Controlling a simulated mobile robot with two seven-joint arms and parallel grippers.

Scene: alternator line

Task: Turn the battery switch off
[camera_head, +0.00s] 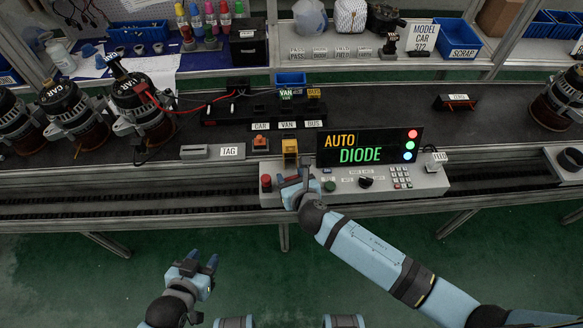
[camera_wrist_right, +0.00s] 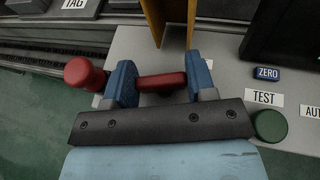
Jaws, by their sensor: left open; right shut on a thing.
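The red switch handle (camera_wrist_right: 161,82) is on the grey control panel (camera_head: 433,181). It lies crosswise between the two blue fingers of my right gripper (camera_wrist_right: 161,80), which is shut on it. Any label on the handle is hidden by the gripper. In the head view my right gripper (camera_head: 295,182) reaches the left part of the panel and covers the handle. My left gripper (camera_head: 201,266) is open and empty, low over the green floor in front of the bench.
A red mushroom button (camera_head: 266,181) stands just left of my right gripper; a yellow bracket (camera_head: 290,153) rises behind it. A green button (camera_head: 329,186) and a black knob (camera_head: 365,182) lie to the right. The display (camera_head: 369,147) reads AUTO DIODE. Alternators (camera_head: 143,105) stand at the left.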

